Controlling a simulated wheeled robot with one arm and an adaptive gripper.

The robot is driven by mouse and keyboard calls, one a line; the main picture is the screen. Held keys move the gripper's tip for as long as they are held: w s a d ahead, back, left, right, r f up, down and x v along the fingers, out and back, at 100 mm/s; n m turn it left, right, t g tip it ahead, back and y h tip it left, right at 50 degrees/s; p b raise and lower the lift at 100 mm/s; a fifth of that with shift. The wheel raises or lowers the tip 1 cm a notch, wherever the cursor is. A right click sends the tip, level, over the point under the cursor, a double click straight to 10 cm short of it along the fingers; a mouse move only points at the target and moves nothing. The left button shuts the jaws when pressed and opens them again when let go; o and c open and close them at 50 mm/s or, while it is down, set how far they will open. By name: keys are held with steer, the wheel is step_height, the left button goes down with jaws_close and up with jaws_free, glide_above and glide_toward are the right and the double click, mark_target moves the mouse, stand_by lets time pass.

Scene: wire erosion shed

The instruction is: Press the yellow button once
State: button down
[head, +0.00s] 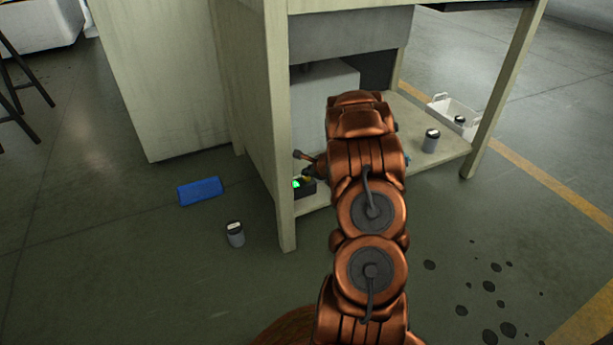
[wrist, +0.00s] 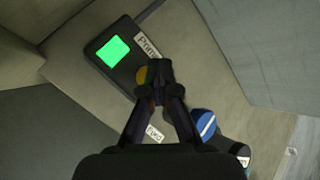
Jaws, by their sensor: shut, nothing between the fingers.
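A dark control box (wrist: 112,76) with a lit green square (wrist: 113,50) lies on the lower shelf. The green square also shows in the head view (head: 296,184). The yellow button (wrist: 141,76) is on this box beside a white label that seems to read "Prime" (wrist: 147,45). It is partly hidden by my gripper (wrist: 157,70), whose shut, empty fingertips lie over or just beside its right side. I cannot tell whether they touch it. A second label, seemingly "Feed" (wrist: 154,133), shows between the fingers. In the head view my arm hides most of the gripper.
A blue round thing with a white stripe (wrist: 203,122) sits right of the fingers. The bench leg (head: 284,215) stands close left of my arm. A canister (head: 431,141) and white bin (head: 455,110) are right. A blue block (head: 200,191) and another canister (head: 235,234) lie on the floor.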

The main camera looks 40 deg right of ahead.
mark_target(307, 178)
steer(key=shift+r, duration=0.1)
steer(key=shift+r+p, duration=0.55)
steer(key=shift+r, duration=0.25)
steer(key=shift+r+p, duration=1.8)
steer(key=shift+r, duration=0.7)
